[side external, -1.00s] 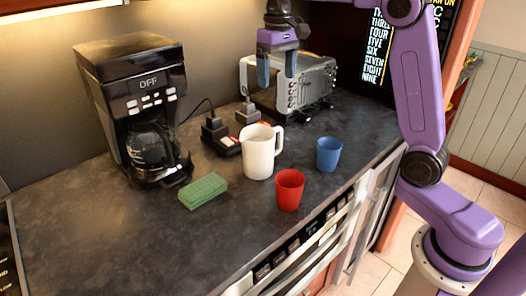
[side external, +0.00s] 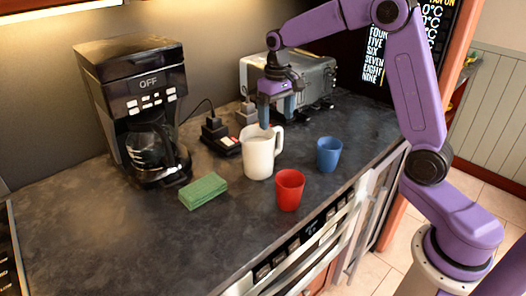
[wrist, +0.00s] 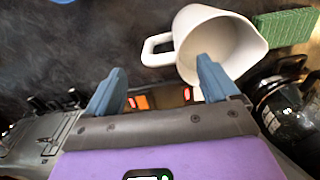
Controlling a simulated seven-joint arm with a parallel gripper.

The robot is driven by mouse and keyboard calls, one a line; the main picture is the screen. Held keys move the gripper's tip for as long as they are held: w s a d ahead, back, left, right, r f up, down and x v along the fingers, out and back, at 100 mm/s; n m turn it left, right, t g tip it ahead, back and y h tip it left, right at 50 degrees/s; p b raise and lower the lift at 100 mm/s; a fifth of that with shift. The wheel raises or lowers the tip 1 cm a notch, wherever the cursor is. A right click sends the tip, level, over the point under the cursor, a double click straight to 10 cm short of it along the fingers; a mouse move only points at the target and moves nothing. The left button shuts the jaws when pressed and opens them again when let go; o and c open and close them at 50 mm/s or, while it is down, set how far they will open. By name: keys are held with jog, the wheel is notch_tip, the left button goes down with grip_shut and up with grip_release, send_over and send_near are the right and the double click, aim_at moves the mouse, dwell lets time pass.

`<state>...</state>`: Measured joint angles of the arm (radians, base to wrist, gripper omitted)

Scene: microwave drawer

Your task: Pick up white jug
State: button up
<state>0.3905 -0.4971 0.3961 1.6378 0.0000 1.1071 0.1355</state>
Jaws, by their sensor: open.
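The white jug (side external: 258,158) stands upright on the dark counter in the side view, its handle on the right. In the wrist view the jug (wrist: 222,40) is seen from above, with its open mouth in sight and its handle pointing left. My gripper (side external: 277,118) is open and empty, pointing down just above the jug's rim on the handle side. In the wrist view one finger of my gripper (wrist: 160,85) overlaps the jug's near rim and the other is left of the handle. I cannot tell whether a finger touches the jug.
A red cup (side external: 289,190) and a blue cup (side external: 328,154) stand in front and to the right. A green sponge (side external: 203,191) lies left of the jug. A coffee maker (side external: 135,110), power sockets (side external: 222,138) and a toaster (side external: 310,80) stand behind. The front left counter is clear.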

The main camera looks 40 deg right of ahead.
aim_at(276, 129)
notch_tip(276, 129, down, 5)
jog(key=shift+f, duration=0.1)
dwell(0.3)
grip_shut()
jog(key=shift+r, duration=0.25)
